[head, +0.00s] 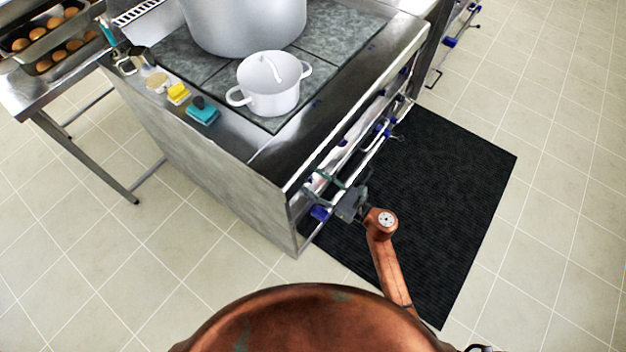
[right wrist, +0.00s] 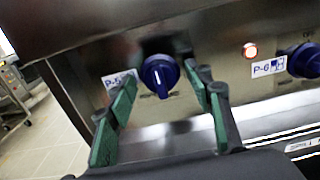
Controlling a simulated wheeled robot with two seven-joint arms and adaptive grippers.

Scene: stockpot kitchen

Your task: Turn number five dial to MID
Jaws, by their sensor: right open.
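The number five dial (right wrist: 159,75) is a dark blue knob beside a P-5 label (right wrist: 118,80) on the metal front panel. My right gripper (head: 326,186) is at the near end of the stove front in the head view. In the right wrist view its green-padded fingers are open, one on each side of the dial. I cannot tell whether they touch it. The dial shows a pale mark, but its exact setting is too small to read. My left gripper is in neither view.
A second blue dial (right wrist: 303,60) with a P-6 label (right wrist: 268,67) sits to the right, near a lit red lamp (right wrist: 250,50). A white pot (head: 268,88) and a large stockpot (head: 243,22) stand on the stove. A black mat (head: 450,190) lies on the floor.

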